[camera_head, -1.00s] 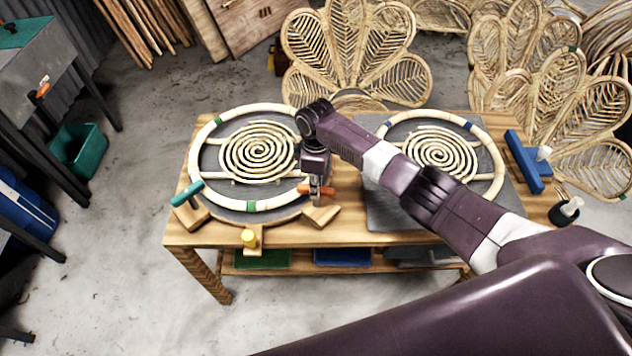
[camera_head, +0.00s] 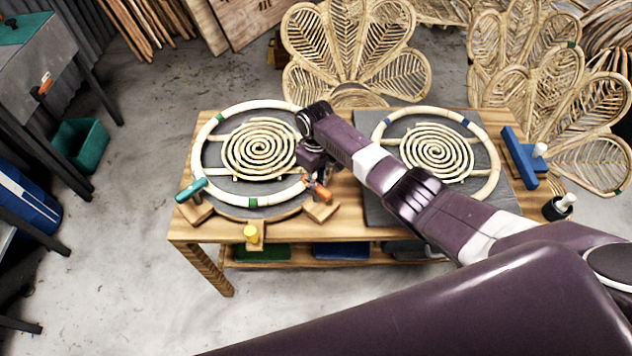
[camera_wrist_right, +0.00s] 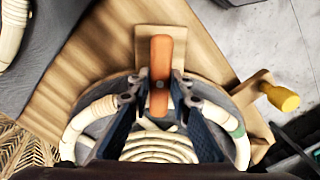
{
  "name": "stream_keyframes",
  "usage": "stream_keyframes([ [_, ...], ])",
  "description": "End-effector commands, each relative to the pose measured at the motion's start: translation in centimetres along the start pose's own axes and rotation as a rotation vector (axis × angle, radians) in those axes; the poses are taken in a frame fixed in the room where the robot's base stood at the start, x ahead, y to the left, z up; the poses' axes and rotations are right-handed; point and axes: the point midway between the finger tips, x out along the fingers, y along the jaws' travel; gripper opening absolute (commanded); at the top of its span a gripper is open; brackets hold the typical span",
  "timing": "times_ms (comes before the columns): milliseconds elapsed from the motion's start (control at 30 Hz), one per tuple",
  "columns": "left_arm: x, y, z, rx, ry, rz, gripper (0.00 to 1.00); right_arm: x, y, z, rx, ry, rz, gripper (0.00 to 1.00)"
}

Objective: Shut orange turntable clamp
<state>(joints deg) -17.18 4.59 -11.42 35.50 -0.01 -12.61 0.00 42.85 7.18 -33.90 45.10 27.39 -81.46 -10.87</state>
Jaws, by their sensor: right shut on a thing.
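The orange clamp (camera_head: 318,190) has a rounded orange handle on a wooden block at the front right of the left turntable (camera_head: 225,205). In the right wrist view the orange handle (camera_wrist_right: 161,62) lies between the dark fingers. My right gripper (camera_head: 312,180) is at the clamp in the head view, partly hidden by its own wrist. In the right wrist view my right gripper (camera_wrist_right: 158,82) is shut on the near end of the orange handle. A pale rattan ring (camera_head: 212,125) with a spiral (camera_head: 262,149) lies on the turntable. My left gripper is out of view.
A teal-handled clamp (camera_head: 192,190) and a yellow-handled clamp (camera_head: 251,233) sit around the same turntable. A second rattan ring (camera_head: 487,178) lies on a grey slab to the right. A blue block tool (camera_head: 521,160) stands at the table's right.

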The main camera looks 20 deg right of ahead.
Motion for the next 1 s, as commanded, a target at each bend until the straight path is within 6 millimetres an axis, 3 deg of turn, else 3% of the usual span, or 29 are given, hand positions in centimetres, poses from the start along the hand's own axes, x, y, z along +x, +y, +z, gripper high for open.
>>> stream_keyframes([
  [367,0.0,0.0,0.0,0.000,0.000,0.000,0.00,-0.2,0.1,-0.2,0.008,0.006,0.001,0.00],
  [400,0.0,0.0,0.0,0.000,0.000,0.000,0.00,-0.2,0.1,-0.2,0.008,0.006,0.001,0.20],
  [567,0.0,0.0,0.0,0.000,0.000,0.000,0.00,-0.2,0.1,-0.2,0.007,0.004,0.001,0.36],
  [867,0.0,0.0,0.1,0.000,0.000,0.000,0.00,-0.2,0.0,-0.1,0.006,0.003,0.000,0.36],
  [1000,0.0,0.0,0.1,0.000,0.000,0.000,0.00,-1.1,0.0,-0.1,0.005,0.004,0.000,0.36],
])
